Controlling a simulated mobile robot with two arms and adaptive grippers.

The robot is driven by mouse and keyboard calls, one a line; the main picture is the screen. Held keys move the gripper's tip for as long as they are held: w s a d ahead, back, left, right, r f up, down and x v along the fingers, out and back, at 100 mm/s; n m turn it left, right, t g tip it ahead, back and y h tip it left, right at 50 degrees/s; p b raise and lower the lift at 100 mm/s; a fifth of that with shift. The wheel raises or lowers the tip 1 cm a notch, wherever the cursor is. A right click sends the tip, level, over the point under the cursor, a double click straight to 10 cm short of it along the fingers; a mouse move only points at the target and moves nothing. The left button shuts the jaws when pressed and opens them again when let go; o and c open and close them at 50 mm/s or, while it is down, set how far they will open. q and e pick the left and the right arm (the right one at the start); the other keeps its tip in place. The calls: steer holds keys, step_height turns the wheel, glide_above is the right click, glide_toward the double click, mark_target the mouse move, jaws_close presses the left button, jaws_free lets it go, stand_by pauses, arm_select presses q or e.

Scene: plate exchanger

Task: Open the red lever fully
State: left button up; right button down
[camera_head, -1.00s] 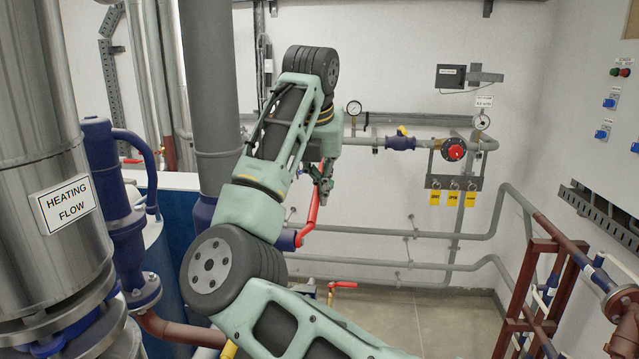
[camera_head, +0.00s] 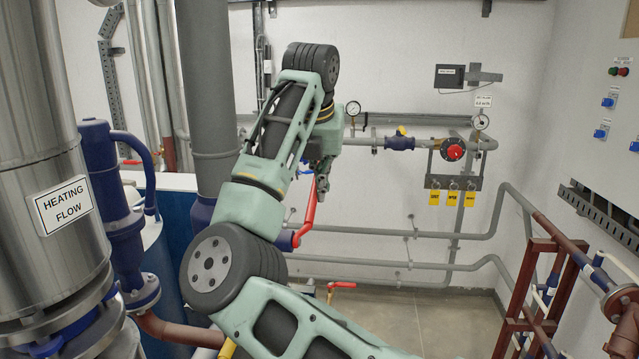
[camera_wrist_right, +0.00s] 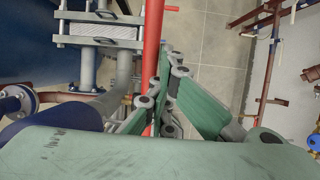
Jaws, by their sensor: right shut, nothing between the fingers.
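The red lever (camera_head: 307,213) sits on a blue valve body behind my right arm in the head view. It points up and slightly right from its pivot. My right gripper (camera_head: 322,190) is at the lever's upper end, with its fingers pointing down. In the right wrist view, the lever (camera_wrist_right: 152,50) runs lengthwise just left of the green fingers of the gripper (camera_wrist_right: 172,80). The fingers are shut with nothing between them. They look close beside the lever; I cannot tell whether they touch it. My left gripper is out of view.
A grey vertical pipe (camera_head: 208,90) stands left of my arm, and a steel column with a HEATING FLOW sign (camera_head: 63,205) stands further left. A smaller red handle (camera_head: 342,285) is low behind. A brown pipe frame (camera_head: 520,310) is at the right. Floor (camera_head: 410,325) shows between.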

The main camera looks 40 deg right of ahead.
steer(key=c, duration=1.7)
jaws_free()
steer(key=shift+w+a+f, duration=0.4)
steer(key=shift+w+a, duration=0.3)
steer(key=shift+a, duration=0.05)
steer(key=shift+c, duration=0.2)
steer(key=shift+s+d+r, duration=0.1)
steer(key=shift+s+d, duration=0.1)
steer(key=shift+a+r, duration=0.15)
steer(key=shift+r, duration=0.55)
steer(key=shift+d+v, duration=0.15)
steer(key=shift+v, duration=1.7)
steer(key=shift+d+v, duration=0.2)
steer(key=shift+v, duration=1.7)
steer(key=shift+w+r, duration=0.15)
steer(key=shift+w, duration=0.1)
step_height(320, 180, up, 11)
glide_above(312, 193)
steer(key=s+a, duration=0.3)
steer(key=a, duration=0.1)
steer(key=shift+w+d, duration=0.15)
steer(key=shift+d, duration=0.1)
steer(key=shift+c, duration=0.3)
